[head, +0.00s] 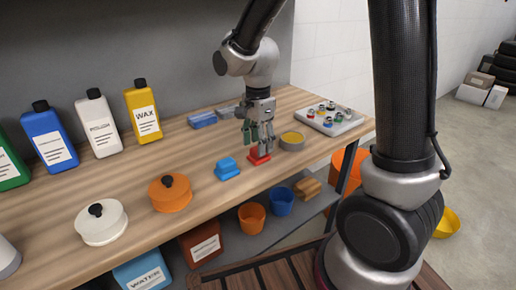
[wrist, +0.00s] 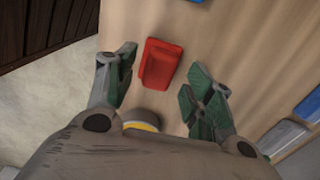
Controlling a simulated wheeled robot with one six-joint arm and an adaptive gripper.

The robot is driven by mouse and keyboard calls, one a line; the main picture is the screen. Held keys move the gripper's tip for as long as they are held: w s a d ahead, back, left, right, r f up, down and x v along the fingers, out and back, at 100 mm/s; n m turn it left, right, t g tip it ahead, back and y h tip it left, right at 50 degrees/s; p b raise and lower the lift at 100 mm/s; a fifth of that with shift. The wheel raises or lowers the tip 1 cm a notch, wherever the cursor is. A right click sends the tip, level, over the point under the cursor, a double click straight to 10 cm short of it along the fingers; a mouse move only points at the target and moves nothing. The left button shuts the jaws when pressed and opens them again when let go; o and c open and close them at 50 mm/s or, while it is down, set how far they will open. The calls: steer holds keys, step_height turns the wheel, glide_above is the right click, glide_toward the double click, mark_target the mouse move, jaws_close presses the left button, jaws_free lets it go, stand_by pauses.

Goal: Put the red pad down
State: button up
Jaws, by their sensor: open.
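The red pad (head: 259,158) lies on the wooden bench top (head: 190,165) near its front edge. In the wrist view the red pad (wrist: 160,64) shows whole, just beyond and between my fingertips. My gripper (head: 259,138) is above the pad in the head view, pointing down. In the wrist view my gripper (wrist: 158,75) has its green-padded fingers spread wide, with a gap on both sides of the pad. Nothing is held between the fingers.
A blue pad (head: 227,168) lies left of the red one. A round tin (head: 292,141) with a yellow top stands close on the right, and a grey tray (head: 328,118) with small pieces lies behind it. Bottles line the back. Orange (head: 251,217) and blue (head: 281,201) cups sit on the lower shelf.

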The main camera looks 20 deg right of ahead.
step_height(320, 180, up, 10)
steer(key=s+d+r+n+t, duration=0.2)
steer(key=s+d+n, duration=0.5)
steer(key=s, duration=0.2)
steer(key=s+d+r+n+t, duration=0.2)
steer(key=s+d+r+n, duration=0.1)
steer(key=s+d+n, duration=0.4)
steer(key=s+d, duration=0.1)
steer(key=s, duration=0.2)
steer(key=shift+r, duration=0.15)
steer(key=shift+o, duration=0.5)
